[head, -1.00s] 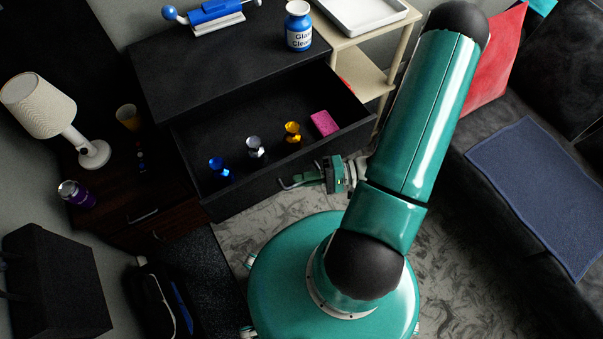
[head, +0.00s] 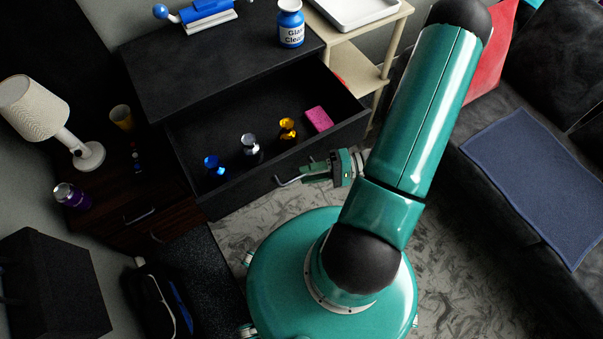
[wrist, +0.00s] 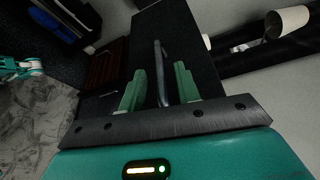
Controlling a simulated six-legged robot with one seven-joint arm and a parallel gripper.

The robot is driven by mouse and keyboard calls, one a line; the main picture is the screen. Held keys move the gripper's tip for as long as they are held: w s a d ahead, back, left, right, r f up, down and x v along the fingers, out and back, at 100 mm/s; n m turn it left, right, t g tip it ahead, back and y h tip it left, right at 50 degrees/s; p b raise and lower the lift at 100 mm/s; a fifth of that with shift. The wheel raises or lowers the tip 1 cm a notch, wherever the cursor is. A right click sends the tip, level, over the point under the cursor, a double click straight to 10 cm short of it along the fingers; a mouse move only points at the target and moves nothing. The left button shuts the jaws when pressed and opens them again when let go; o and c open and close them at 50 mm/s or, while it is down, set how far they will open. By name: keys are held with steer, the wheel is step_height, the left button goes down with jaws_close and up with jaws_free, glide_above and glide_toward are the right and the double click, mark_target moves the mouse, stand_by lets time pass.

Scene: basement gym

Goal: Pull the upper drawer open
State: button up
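The upper drawer (head: 245,190) of the black cabinet (head: 215,70) is pulled well out, with its inside showing in the head view. Its grey bar handle (head: 287,181) is on the front face. My gripper (head: 308,171) is at the handle, in front of the drawer's right half. In the wrist view the handle (wrist: 160,72) stands between the two green fingers of my gripper (wrist: 159,88), with a gap on each side. The fingers are apart and not closed on it.
In the drawer are a blue piece (head: 213,165), a silver piece (head: 250,143), a gold piece (head: 287,128) and a pink block (head: 318,118). A glass cleaner bottle (head: 290,24) stands on the cabinet. A black bench (head: 200,275) is at lower left, a dark sofa (head: 500,170) at right.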

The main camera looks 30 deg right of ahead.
steer(key=f+v, duration=0.1)
steer(key=v, duration=0.9)
steer(key=shift+d+r, duration=0.4)
steer(key=shift+r, duration=0.15)
steer(key=shift+s, duration=0.15)
steer(key=w+a+r+n+h, duration=0.1)
steer(key=a+r+h, duration=0.4)
steer(key=r, duration=0.6)
steer(key=w+a+r+n+h, duration=0.2)
steer(key=a+r+h, duration=0.3)
steer(key=r, duration=0.6)
steer(key=w+a+r+n+h, duration=0.2)
steer(key=a+r+h, duration=0.3)
steer(key=a+r, duration=0.3)
step_height(320, 180, up, 3)
steer(key=shift+w+r+n+g+h, duration=0.15)
steer(key=shift+n+g+h, duration=0.25)
steer(key=shift+n, duration=0.4)
